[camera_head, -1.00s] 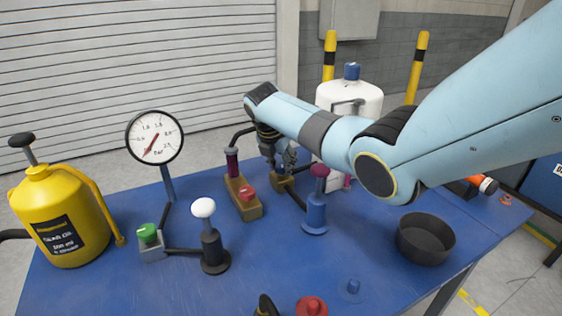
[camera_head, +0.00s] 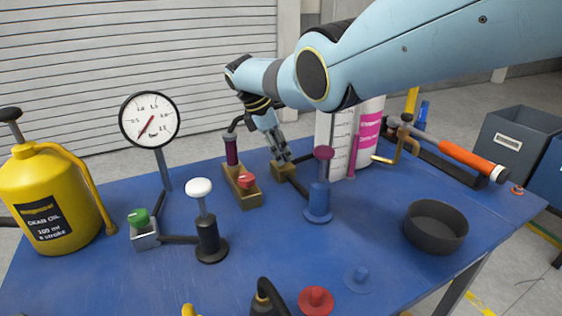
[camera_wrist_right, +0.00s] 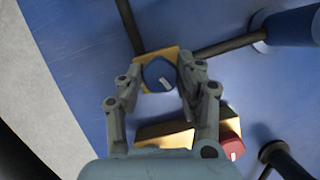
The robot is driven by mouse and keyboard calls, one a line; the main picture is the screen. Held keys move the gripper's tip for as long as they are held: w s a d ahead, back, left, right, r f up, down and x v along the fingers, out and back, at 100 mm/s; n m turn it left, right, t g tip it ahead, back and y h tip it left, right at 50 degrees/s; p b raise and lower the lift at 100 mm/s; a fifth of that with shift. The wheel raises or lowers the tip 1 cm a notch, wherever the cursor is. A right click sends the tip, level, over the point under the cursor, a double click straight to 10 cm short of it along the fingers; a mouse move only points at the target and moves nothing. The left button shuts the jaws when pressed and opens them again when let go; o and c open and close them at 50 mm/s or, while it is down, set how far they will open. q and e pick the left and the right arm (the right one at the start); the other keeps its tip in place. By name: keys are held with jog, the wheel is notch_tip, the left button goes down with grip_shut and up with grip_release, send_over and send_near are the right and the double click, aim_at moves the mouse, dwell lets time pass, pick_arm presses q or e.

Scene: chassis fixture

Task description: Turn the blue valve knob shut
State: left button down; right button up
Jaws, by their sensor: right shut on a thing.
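The blue valve knob (camera_wrist_right: 158,72) sits on a brass-coloured valve block (camera_wrist_right: 174,53) in the right wrist view. A white mark on the knob points toward the lower right there. My right gripper (camera_wrist_right: 160,84) has one finger on each side of the knob and is shut on it. In the head view the right gripper (camera_head: 283,155) reaches down to the brass block (camera_head: 284,172) at the table's back, and its fingers hide the knob. The gauge (camera_head: 149,121) stands to the left, its red needle pointing lower left. My left gripper is not in view.
A red knob (camera_head: 246,180) on a brass block, a green knob (camera_head: 138,217), a white-topped post (camera_head: 207,225) and a blue post (camera_head: 319,195) stand nearby. A dark bowl (camera_head: 436,227) is at right, a yellow oil can (camera_head: 48,205) at left.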

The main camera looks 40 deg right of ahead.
jog(key=m+b, duration=0.2)
jog(key=b, duration=0.1)
jog(key=m+g+b, duration=0.1)
jog(key=b, duration=0.1)
jog(key=shift+f+m+y, duration=0.25)
jog(key=shift+m+y, duration=0.05)
jog(key=shift+y, duration=0.1)
jog(key=shift+r+m+b, duration=0.2)
jog(key=shift+m+b, duration=0.4)
jog(key=shift+b, duration=0.1)
jog(key=o, duration=1.1)
jog(key=shift+o, duration=0.2)
